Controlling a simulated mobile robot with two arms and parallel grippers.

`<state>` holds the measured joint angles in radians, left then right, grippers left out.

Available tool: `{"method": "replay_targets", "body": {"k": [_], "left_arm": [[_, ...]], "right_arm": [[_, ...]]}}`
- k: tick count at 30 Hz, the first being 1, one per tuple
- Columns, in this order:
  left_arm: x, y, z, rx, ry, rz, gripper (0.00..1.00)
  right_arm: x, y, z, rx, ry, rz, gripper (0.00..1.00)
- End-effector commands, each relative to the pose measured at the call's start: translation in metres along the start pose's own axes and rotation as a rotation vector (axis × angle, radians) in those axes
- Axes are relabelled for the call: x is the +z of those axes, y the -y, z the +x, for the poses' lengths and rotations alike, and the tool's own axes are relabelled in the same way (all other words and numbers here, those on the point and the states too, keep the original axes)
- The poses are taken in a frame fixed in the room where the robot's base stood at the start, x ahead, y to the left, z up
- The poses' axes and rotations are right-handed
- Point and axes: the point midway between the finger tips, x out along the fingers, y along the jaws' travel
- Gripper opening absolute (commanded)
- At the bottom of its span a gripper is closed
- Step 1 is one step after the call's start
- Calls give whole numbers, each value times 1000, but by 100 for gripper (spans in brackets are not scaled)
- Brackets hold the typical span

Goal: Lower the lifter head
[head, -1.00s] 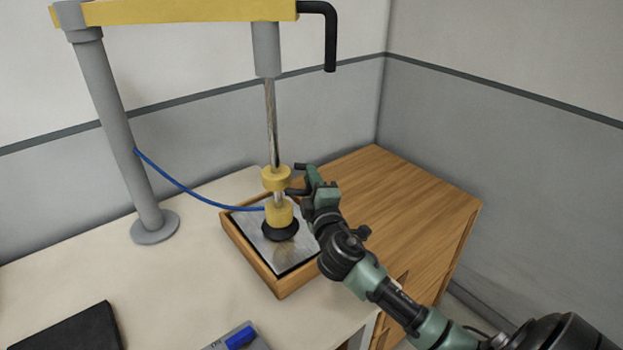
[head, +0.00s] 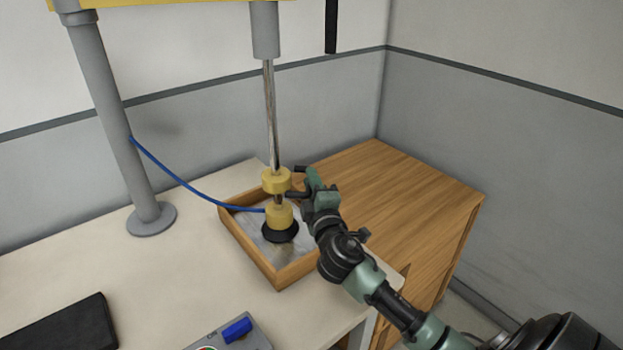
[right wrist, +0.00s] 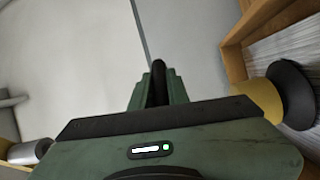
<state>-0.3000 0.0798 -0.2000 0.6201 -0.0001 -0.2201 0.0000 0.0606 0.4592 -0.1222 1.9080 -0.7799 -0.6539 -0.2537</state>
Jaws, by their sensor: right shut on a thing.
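The lifter head is a yellow body (head: 279,214) with a yellow collar (head: 275,180) above it and a black cup (head: 280,231) below. It hangs upright on a thin metal rod (head: 270,115) and is inside the wooden tray (head: 250,253). The cup is over a grey metal sheet (head: 272,246) lying low in the tray. My right gripper (head: 298,181) is shut on the lifter head at its right side. The exact contact is hard to see. The yellow body (right wrist: 262,102) and cup (right wrist: 292,94) show in the right wrist view. My left gripper is out of view.
A grey post (head: 113,125) on a round base carries the yellow beam (head: 180,4). A blue hose (head: 180,181) runs from post to lifter head. A control box with a blue switch (head: 237,331) and a black slab (head: 65,325) are in front. A wooden cabinet (head: 400,195) stands right.

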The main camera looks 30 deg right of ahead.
Motion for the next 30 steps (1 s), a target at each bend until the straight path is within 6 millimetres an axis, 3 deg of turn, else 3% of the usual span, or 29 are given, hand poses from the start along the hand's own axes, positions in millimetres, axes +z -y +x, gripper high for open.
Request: {"method": "replay_targets", "body": {"k": [1, 8, 9, 11, 22, 30], "left_arm": [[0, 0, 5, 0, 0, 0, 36], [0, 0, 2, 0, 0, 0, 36], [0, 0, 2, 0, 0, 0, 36], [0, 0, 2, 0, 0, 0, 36], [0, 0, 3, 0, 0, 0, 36], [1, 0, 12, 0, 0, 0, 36]], "right_arm": [[0, 8, -1, -4, -1, 1, 0], [0, 5, -1, -6, -1, 0, 0], [0, 5, -1, -6, -1, 0, 22], [0, 5, -1, -5, -1, 1, 38], [0, 4, -4, -2, -1, 1, 38], [1, 6, -46, -4, -1, 2, 38]]}}
